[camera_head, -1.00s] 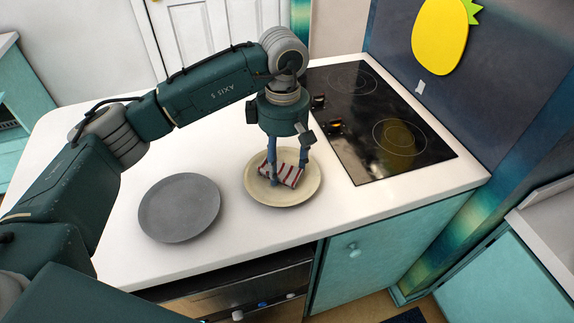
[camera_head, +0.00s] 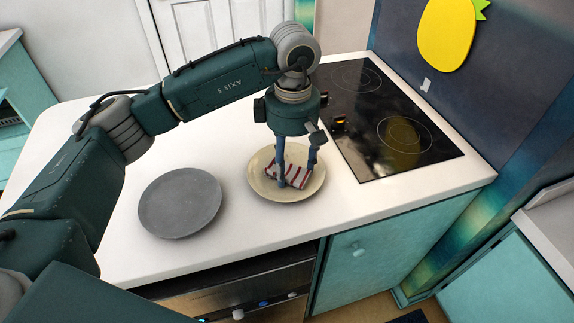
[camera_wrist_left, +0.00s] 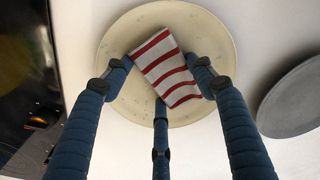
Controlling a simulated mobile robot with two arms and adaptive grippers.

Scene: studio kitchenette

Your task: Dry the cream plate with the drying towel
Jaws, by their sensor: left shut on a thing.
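The cream plate (camera_head: 258,187) lies on the white counter, and it also shows in the left wrist view (camera_wrist_left: 134,32). The drying towel (camera_head: 292,175), white with red stripes and folded small, is at the plate's surface. In the left wrist view the towel (camera_wrist_left: 165,66) sits between the fingers over the plate's middle. My left gripper (camera_head: 296,176) points down over the plate, shut on the towel. Its fingers hide part of the towel and plate. I cannot tell how firmly the towel presses on the plate. My right gripper is not in view.
A grey plate (camera_head: 180,203) lies on the counter (camera_head: 235,235) to the left of the cream plate. A black cooktop (camera_head: 385,125) is close on the right. The counter's front edge runs just before both plates, above an oven and a teal cabinet (camera_head: 385,240).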

